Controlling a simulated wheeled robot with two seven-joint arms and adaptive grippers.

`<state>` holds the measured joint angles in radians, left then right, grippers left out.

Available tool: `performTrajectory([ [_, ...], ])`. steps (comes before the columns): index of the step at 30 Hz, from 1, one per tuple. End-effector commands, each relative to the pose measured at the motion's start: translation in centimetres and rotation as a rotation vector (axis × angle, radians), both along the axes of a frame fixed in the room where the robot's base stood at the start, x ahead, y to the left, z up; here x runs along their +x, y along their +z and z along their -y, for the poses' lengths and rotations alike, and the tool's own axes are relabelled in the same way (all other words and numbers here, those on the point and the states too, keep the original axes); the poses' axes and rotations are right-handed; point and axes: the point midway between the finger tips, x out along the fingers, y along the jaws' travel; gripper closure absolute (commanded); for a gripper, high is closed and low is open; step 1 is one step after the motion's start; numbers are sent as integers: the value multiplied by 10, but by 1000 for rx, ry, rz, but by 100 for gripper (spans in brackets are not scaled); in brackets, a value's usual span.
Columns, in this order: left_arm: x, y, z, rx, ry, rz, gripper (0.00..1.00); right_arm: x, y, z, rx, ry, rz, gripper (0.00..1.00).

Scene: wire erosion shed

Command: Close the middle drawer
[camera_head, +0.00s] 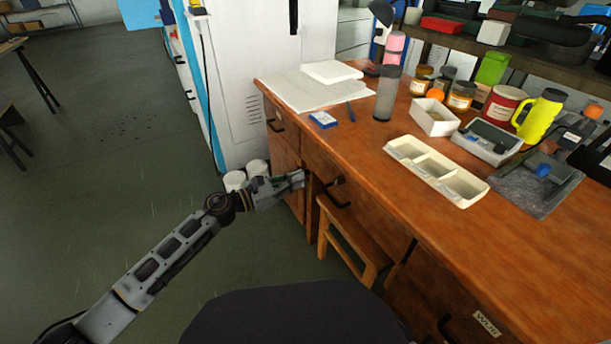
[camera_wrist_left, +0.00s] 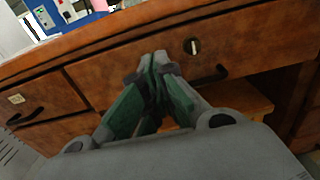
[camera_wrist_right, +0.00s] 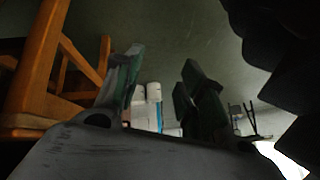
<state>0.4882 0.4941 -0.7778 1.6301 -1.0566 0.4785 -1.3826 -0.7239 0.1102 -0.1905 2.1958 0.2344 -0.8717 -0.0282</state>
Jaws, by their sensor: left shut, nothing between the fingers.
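The wooden desk (camera_head: 420,190) has a middle drawer (camera_head: 370,205) with a dark handle (camera_head: 336,192) above the knee space. I cannot see a clear gap showing how far this drawer is out. My left gripper (camera_head: 301,178) is shut and empty, at the left end of the middle drawer's front. In the left wrist view its tips (camera_wrist_left: 160,62) point at the wooden front, left of the keyhole (camera_wrist_left: 193,46) and handle (camera_wrist_left: 210,76). I cannot tell whether they touch it. My right gripper (camera_wrist_right: 160,78) is open and empty, low near a wooden stool; the head view does not show it.
A wooden stool (camera_head: 352,246) stands under the desk. White containers (camera_head: 235,180) stand on the floor beside a white cabinet (camera_head: 265,85). A divided tray (camera_head: 437,170), a grey tumbler (camera_head: 387,94) and jars crowd the desktop. The floor at left is open.

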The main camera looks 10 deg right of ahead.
Motion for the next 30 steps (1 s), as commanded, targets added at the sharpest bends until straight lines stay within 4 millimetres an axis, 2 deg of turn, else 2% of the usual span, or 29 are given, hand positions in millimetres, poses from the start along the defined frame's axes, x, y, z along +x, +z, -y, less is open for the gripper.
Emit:
performTrajectory([
  [3, -6, 0, -14, 1, 0, -2, 100, 0, 5, 1, -11, 7, -12, 60],
  [10, -13, 0, -30, 1, -1, 0, 100, 4, 18, 3, -23, 16, -8, 60],
  [30, -15, 0, -34, 0, -1, 0, 100, 0, 14, 2, -23, 20, -21, 60],
])
